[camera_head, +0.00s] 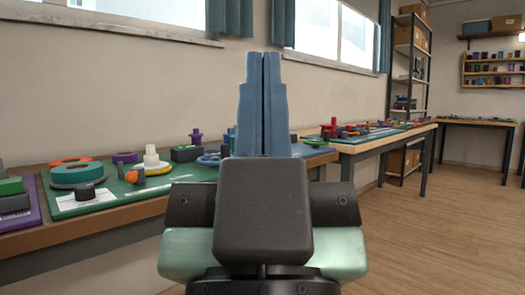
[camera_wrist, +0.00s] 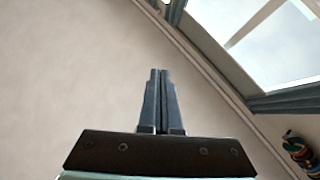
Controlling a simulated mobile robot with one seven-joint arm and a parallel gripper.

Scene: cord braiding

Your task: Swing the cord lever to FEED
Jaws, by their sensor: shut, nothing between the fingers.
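My gripper (camera_head: 263,60) is raised in the middle of the head view, its two blue fingers pressed together and pointing up. Nothing is between them. It also shows in the wrist view (camera_wrist: 160,75), shut against a bare wall. I cannot make out a lever marked FEED.
A wooden bench (camera_head: 85,232) runs along the wall at the left. A second bench (camera_head: 385,146) with several colourful parts stands further back. Shelves (camera_head: 409,60) and a far table (camera_head: 478,122) are behind. The wooden floor (camera_head: 440,230) at the right is clear.

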